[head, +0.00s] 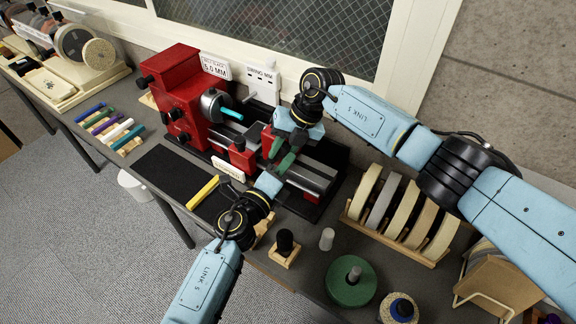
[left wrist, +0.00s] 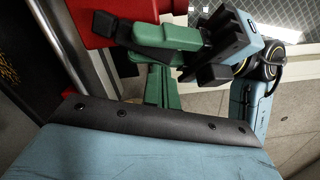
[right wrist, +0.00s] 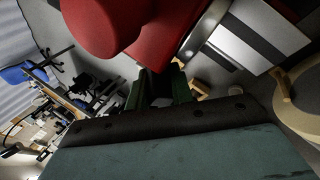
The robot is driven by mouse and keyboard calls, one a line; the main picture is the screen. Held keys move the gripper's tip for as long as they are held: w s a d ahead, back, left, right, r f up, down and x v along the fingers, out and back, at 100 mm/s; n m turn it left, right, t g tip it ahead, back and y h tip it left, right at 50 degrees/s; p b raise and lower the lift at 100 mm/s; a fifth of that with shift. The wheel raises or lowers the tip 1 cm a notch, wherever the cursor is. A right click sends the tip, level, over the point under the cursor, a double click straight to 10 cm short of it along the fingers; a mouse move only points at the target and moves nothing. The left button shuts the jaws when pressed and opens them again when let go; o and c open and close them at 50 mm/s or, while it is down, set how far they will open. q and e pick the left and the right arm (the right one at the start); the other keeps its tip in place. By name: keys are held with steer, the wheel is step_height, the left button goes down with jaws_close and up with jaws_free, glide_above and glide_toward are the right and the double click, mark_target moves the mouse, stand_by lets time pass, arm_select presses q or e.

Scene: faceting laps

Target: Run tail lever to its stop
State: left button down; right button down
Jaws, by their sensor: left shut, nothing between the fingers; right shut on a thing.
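The red lathe has a headstock (head: 180,95) at the left, with a teal rod (head: 232,114) in its chuck. The red tailstock (head: 267,141) is at the right of the bed, partly behind my right gripper. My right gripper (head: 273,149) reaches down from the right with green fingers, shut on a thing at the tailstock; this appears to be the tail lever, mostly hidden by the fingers. My left gripper (head: 285,163) is shut and empty beside the right gripper, over the bed. The left wrist view shows the right gripper's green fingers (left wrist: 180,40) close above mine.
A black mat (head: 165,172) and a yellow bar (head: 202,192) lie in front of the lathe. A wooden rack (head: 405,243) of discs stands to the right. A green disc (head: 351,281) and a black-topped wooden block (head: 285,250) stand near the front edge. Coloured sticks (head: 105,125) lie left.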

arm_select(q)
steer(key=shift+w+a+r, duration=0.45)
steer(key=shift+w+a, duration=0.1)
steer(key=shift+a, duration=0.05)
arm_select(e)
steer(key=c, duration=1.2)
jaws_free()
steer(key=shift+d, duration=0.1)
steer(key=shift+c, duration=0.2)
arm_select(q)
steer(key=shift+s+d, duration=0.1)
steer(key=shift+d, duration=0.05)
